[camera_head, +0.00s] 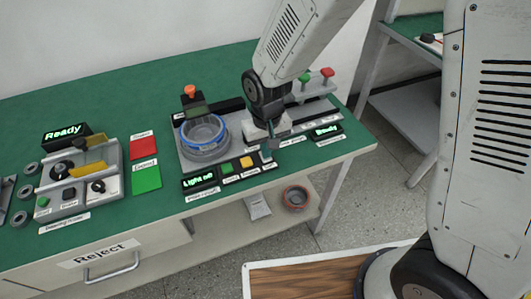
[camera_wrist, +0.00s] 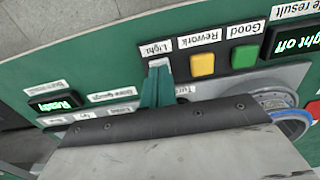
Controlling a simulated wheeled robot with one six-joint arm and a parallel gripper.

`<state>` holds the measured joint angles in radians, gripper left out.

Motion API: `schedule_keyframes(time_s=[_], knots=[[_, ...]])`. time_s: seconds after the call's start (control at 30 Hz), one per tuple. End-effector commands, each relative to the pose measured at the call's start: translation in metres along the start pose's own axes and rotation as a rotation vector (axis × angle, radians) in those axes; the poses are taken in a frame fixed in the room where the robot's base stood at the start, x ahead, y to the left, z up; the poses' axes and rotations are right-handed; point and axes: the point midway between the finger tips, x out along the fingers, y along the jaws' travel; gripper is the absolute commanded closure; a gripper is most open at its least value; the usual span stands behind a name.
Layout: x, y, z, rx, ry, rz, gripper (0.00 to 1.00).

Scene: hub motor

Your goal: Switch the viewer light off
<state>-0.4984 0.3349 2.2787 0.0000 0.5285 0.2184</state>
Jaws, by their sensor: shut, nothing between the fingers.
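The viewer station (camera_head: 184,157) stands on the green bench with a round blue-rimmed glass dish (camera_head: 205,136). A green button (camera_wrist: 244,57) labelled Good and a yellow button (camera_wrist: 203,64) labelled Rework sit in a row with a spot labelled Light (camera_wrist: 155,48). My gripper (camera_wrist: 158,66) is shut and empty, its fingertips at the Light spot and covering most of the control there. Whether they touch it I cannot tell. The gripper (camera_head: 267,152) also shows in the head view.
A grey device with a "Ready" display (camera_head: 65,133) stands at the left, beside red (camera_head: 144,147) and green (camera_head: 147,178) mats. Another "Ready" display (camera_head: 326,131) lies right of my gripper. An orange-topped post (camera_head: 190,91) stands behind the dish. A drawer marked Reject (camera_head: 100,254) is below.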

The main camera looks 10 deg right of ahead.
Motion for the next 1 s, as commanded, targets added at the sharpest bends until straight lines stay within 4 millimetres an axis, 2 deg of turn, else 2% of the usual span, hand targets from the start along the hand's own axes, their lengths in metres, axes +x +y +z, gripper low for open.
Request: schedule_keyframes(time_s=[0.7, 1.0], knots=[[-0.058, 0.000, 0.000, 0.000, 0.001, 0.000, 1.00], [-0.065, 0.000, 0.000, 0.000, 0.001, 0.000, 1.00]])
